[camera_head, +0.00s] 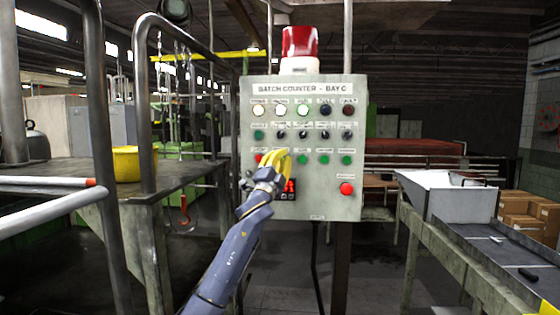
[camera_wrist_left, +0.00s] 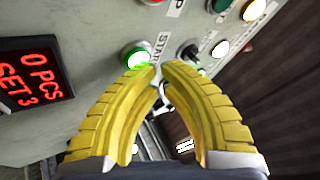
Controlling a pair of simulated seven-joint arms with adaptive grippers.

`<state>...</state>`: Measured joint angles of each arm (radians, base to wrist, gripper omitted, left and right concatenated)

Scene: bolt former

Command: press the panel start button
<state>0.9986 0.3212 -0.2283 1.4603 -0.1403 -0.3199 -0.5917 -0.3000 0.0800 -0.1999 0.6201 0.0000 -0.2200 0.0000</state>
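The grey control panel (camera_head: 330,205) labelled "BATCH COUNTER - BAY C" stands upright ahead. In the left wrist view the green start button (camera_wrist_left: 136,55) glows beside its "START" label. My left gripper (camera_head: 284,157) is in front of the panel's lower button row and hides part of it, including the start button. In the wrist view the yellow fingertips (camera_wrist_left: 157,70) are together, empty, and at the lower edge of the start button. Whether they touch it cannot be told. A yellow piece at the bottom right corner of the head view may be my right gripper (camera_head: 547,309), mostly cut off.
A red display (camera_wrist_left: 33,75) reads "0 PCS SET 3". A red button (camera_head: 347,188) is at the panel's lower right. A red beacon (camera_head: 300,42) tops the panel. A railed platform with a yellow bucket (camera_head: 126,163) is left; a conveyor with a white bin (camera_head: 448,197) is right.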

